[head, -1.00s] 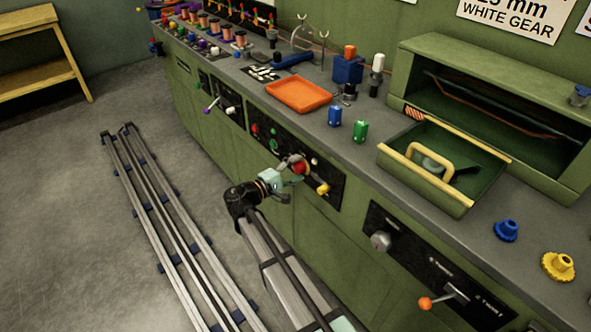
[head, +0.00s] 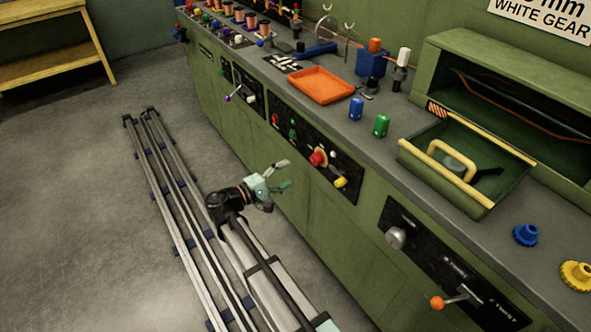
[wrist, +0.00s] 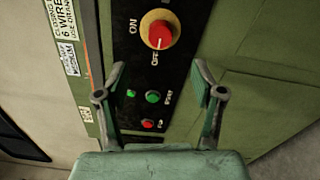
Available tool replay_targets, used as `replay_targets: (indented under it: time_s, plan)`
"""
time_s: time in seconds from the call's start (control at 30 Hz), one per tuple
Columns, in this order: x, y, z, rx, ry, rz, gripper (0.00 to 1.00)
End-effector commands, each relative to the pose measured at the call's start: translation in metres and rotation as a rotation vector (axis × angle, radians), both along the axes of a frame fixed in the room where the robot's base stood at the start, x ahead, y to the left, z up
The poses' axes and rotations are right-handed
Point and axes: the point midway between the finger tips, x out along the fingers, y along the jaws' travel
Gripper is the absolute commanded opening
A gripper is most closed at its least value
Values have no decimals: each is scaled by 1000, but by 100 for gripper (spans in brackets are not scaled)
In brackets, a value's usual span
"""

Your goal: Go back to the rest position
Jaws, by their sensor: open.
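My gripper (head: 284,175) is in front of the green cabinet front, below and to the left of the red knob (head: 318,159) on the black control panel (head: 292,139). Its two fingers are spread apart with nothing between them. In the wrist view my gripper (wrist: 205,85) is open, facing the panel. The red knob (wrist: 160,34) shows there beyond the fingertips on a tan base, beside the words ON and OFF. The gripper is apart from the knob.
An orange-tipped lever (head: 438,302) and a grey knob (head: 396,238) protrude from the lower right panel.

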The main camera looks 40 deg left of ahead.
Motion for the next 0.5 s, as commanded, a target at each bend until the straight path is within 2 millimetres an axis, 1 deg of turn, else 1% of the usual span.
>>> replay_targets:
  time_s: [0.13,0.5]
  plan:
    - [-8,2,0,0,0,1,68]
    - [-8,2,0,0,0,0,68]
